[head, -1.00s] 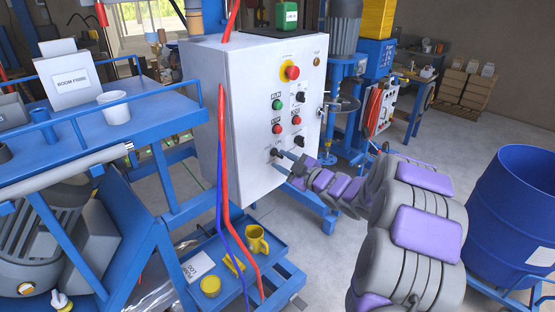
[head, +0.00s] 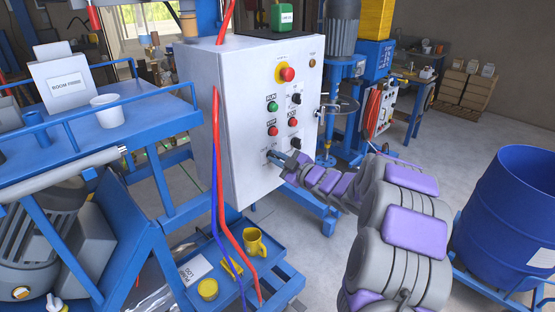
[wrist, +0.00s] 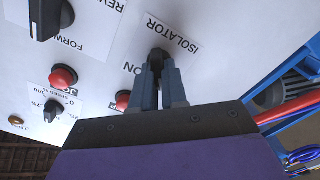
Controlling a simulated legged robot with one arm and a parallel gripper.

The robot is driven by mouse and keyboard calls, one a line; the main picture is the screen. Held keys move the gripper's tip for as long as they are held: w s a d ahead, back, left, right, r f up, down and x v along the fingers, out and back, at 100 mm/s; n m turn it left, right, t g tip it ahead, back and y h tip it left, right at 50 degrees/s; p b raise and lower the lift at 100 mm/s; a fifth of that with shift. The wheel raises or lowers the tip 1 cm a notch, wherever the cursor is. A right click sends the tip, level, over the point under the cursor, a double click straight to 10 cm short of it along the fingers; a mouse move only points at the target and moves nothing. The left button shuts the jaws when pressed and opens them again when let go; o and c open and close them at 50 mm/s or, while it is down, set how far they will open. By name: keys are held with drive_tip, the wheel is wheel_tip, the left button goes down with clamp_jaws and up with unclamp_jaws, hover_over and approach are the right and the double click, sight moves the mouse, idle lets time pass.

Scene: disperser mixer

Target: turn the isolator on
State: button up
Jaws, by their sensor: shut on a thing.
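The isolator knob (wrist: 157,57) is a small dark rotary switch on the white control box (head: 235,125), beside the printed word ISOLATOR in the wrist view. My gripper (wrist: 158,68) is shut on the knob, one finger on each side. The fingers hide most of the knob, so its angle is hard to read. The word ON is printed close by the fingers. In the head view my gripper (head: 273,157) reaches the lower left of the panel face.
Red buttons (wrist: 63,76) and a black selector (wrist: 50,18) lie near the gripper on the panel. A red emergency stop (head: 287,74) is higher up. Red and blue hoses hang at the box's left edge. A blue drum (head: 505,220) stands at right.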

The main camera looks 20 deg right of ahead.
drive_tip(key=shift+d+f, duration=0.2)
clamp_jaws()
drive_tip(key=shift+a, duration=0.1)
drive_tip(key=shift+r+m+p, duration=0.15)
drive_tip(key=shift+m+p, duration=0.15)
drive_tip(key=shift+p, duration=0.5)
drive_tip(key=m+p, duration=0.5)
drive_tip(key=p, duration=0.2)
drive_tip(key=m+p, duration=0.5)
drive_tip(key=p, duration=0.2)
drive_tip(key=m+p, duration=0.5)
drive_tip(key=p, duration=0.3)
drive_tip(key=shift+w+d+r, duration=0.1)
drive_tip(key=shift+d+r, duration=0.05)
drive_tip(key=shift+d, duration=0.1)
drive_tip(key=shift+m, duration=0.3)
